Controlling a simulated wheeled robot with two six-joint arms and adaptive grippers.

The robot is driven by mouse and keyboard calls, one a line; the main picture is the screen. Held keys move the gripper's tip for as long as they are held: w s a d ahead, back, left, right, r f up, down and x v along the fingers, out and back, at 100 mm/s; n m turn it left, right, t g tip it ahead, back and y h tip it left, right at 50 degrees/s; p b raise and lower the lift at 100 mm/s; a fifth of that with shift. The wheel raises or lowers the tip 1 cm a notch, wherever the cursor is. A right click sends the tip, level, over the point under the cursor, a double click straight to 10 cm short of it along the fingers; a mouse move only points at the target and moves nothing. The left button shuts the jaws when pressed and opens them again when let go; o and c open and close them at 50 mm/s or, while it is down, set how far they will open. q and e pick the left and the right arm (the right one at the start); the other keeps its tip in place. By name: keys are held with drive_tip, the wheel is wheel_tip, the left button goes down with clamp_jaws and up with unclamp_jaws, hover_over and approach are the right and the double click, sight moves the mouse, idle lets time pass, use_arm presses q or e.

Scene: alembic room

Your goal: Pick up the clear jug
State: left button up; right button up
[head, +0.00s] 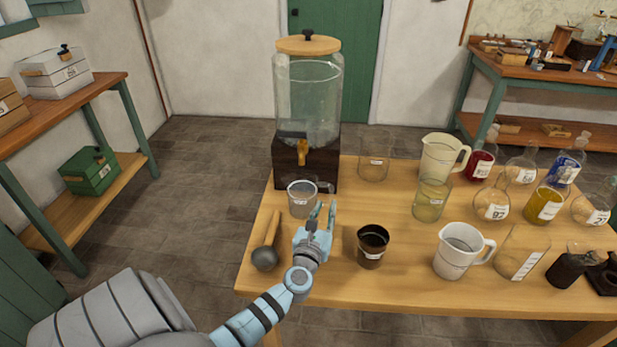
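The clear jug (300,201) stands upright on the wooden table (340,222), just in front of the dispenser's dark base. It has a pale label, and its handle sticks out to the right. My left gripper (321,212) is close to the jug on its near right side, below the handle in the picture. Its two fingers point away from me with a gap between them, and nothing shows between them. I cannot tell whether a finger touches the handle. My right gripper is out of view.
A large glass dispenser (308,100) with a wooden tap stands behind the jug. A pestle-like tool (266,255) lies left of my gripper, and a dark cup (372,246) stands to its right. A white jug (460,252), a cream jug (441,157) and several flasks crowd the table's right side.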

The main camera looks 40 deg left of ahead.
sight(331, 197)
use_arm(q)
drive_tip(key=b+x, duration=0.1)
drive_tip(key=x, duration=0.2)
drive_tip(key=f+b+x, duration=0.1)
drive_tip(key=x, duration=0.3)
drive_tip(key=shift+w+a+f, duration=0.1)
drive_tip(key=shift+f, duration=0.1)
drive_tip(key=shift+w+a+r, duration=0.1)
drive_tip(key=shift+w+a, duration=0.05)
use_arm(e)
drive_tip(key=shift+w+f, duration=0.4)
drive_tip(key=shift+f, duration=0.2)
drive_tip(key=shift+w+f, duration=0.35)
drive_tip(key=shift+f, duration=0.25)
use_arm(q)
clamp_jaws()
drive_tip(key=shift+r, duration=0.15)
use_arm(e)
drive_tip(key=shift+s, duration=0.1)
